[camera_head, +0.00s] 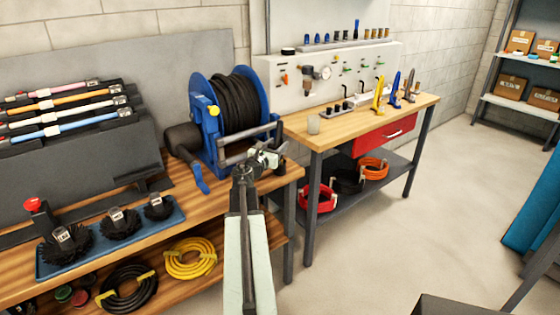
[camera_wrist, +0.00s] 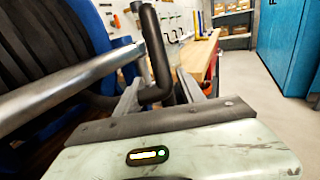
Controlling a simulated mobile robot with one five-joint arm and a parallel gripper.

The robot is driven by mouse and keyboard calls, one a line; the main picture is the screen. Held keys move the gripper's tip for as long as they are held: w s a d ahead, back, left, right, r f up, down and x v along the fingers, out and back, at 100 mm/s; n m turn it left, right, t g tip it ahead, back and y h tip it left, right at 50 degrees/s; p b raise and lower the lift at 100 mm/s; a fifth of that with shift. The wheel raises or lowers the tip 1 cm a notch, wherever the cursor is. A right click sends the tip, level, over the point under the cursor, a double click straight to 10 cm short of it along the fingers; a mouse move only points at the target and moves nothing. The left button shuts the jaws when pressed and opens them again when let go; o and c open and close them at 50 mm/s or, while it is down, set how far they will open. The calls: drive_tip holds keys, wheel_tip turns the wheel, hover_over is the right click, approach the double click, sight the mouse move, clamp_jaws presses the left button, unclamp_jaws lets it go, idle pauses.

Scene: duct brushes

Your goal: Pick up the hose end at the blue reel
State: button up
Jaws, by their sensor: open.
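The blue reel (camera_head: 213,128) stands on the left wooden bench, wound with black hose (camera_head: 238,108). My gripper (camera_head: 268,157) is at the reel's front right, by the guide bar. Its fingers (camera_wrist: 158,90) are open, and the dark bend appears between them in the wrist view. I cannot tell whether they touch it. The tip is not clear in the head view.
A blue tray (camera_head: 105,240) with several black brushes lies at the bench's front left. Coloured rods (camera_head: 65,115) rest on a grey rack behind. A second bench (camera_head: 330,125) with a red drawer stands to the right. The floor (camera_head: 420,210) in front is clear.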

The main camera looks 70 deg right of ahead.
drive_tip(key=d, duration=0.2)
drive_tip(key=s+d, duration=0.1)
drive_tip(key=d, duration=0.1)
drive_tip(key=shift+d, duration=0.3)
drive_tip(key=shift+r, duration=0.1)
clamp_jaws()
idle(0.9)
